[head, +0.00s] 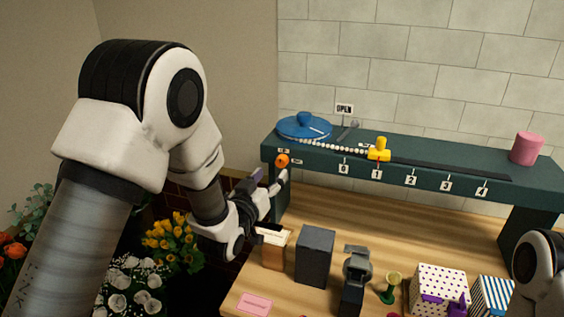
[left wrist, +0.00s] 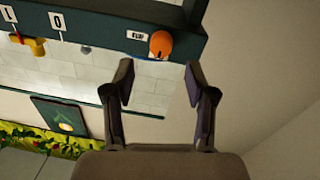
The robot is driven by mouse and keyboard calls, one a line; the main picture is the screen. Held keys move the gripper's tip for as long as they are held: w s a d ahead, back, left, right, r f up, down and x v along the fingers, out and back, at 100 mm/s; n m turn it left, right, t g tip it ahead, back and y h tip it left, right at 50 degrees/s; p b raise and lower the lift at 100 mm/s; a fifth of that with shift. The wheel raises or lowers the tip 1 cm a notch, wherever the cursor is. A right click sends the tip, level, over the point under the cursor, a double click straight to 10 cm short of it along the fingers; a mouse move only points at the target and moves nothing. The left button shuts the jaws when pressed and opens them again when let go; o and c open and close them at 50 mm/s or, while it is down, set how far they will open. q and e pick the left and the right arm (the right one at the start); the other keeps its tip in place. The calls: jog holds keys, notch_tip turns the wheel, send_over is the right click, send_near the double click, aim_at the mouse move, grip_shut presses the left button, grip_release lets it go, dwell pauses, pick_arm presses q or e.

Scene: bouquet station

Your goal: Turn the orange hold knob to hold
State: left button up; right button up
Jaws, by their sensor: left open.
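The orange hold knob (head: 282,160) sits on the front face of the dark green shelf (head: 440,172), near its left end. In the left wrist view the knob (left wrist: 160,45) is beside a small white label (left wrist: 138,35) whose text I cannot read surely. My left gripper (head: 270,180) is just below the knob in the head view. In the left wrist view its two fingers (left wrist: 160,82) are apart with nothing between them, and the knob lies beyond the tips, roughly in line with the gap. My right gripper is out of view; only part of that arm shows at the right edge.
On the shelf are a blue round lid (head: 303,126), a yellow slider (head: 379,150) over numbered labels, and a pink cylinder (head: 526,148). Below, the wooden table holds a dark grey box (head: 315,255), a dotted box (head: 438,285) and other items. Flowers (head: 168,240) stand at lower left.

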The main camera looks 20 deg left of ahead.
aim_at(280, 163)
pick_arm(q)
jog(key=w+p, duration=0.1)
jog(key=w, duration=0.3)
jog(key=shift+w+d+r+p, duration=0.1)
jog(key=shift+w+p, duration=0.25)
jog(key=shift+p, duration=0.05)
jog(key=shift+w+d, duration=0.2)
jog(key=shift+w, duration=0.25)
jog(key=shift+s+a, duration=0.1)
jog(key=shift+c, duration=0.7)
jog(key=shift+s, duration=0.1)
grip_shut()
